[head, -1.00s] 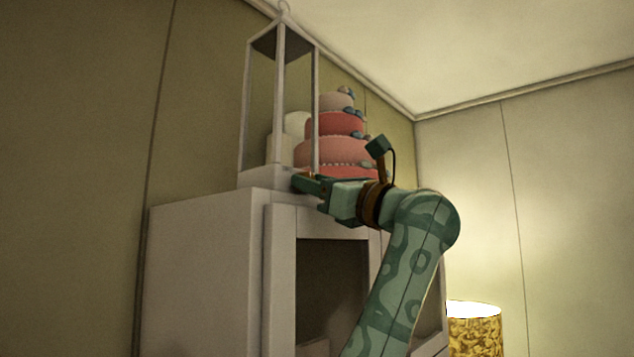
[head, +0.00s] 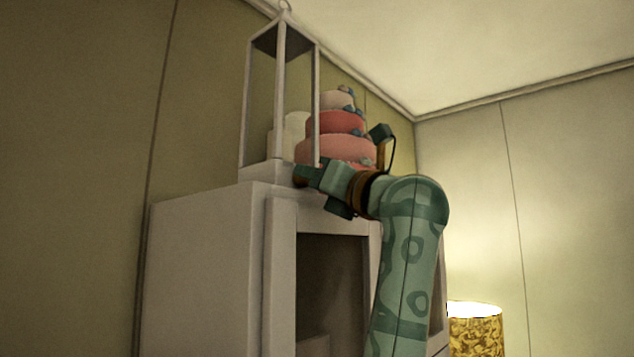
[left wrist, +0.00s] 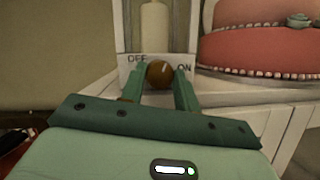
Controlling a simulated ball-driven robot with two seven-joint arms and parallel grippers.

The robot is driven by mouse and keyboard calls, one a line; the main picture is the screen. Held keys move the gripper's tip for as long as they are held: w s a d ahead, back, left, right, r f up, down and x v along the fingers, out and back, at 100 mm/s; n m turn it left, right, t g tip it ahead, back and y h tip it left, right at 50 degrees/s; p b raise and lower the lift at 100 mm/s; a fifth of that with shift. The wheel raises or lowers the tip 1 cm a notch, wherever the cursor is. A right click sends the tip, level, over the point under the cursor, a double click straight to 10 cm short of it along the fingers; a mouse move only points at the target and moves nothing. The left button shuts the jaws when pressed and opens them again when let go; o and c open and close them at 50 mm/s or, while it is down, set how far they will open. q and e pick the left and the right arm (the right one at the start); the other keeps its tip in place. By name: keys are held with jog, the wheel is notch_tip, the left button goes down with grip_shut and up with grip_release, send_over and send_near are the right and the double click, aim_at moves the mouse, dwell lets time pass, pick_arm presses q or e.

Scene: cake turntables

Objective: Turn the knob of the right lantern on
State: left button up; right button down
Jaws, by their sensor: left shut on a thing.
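A white-framed lantern (head: 281,100) with a ring on top stands on a pale cabinet. In the left wrist view its base plate (left wrist: 130,60) reads OFF at the left and ON at the right. A round brown knob (left wrist: 158,73) sits between these words, with a small pale mark on its face. My left gripper (left wrist: 163,88) is shut on the knob, one finger on each side. In the head view the left gripper (head: 300,176) reaches the lantern base from the right, and the knob is hidden there. A candle (left wrist: 154,28) stands inside the lantern. My right gripper is out of view.
A pink tiered cake (head: 337,150) stands close to the right of the lantern, behind my arm. It also shows in the left wrist view (left wrist: 255,50). The cabinet (head: 200,240) has an open front below. A lit yellow patterned lampshade (head: 475,330) is at lower right.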

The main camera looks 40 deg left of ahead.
pick_arm(q)
jog(key=shift+m+t+h, duration=0.4)
jog(key=shift+m+t, duration=0.3)
jog(key=shift+m, duration=0.9)
jog(key=o, duration=1)
jog(key=shift+d, duration=0.1)
jog(key=b+v, duration=0.6)
jog(key=v, duration=1)
jog(key=shift+s+d+b, duration=0.1)
jog(key=shift+b, duration=0.25)
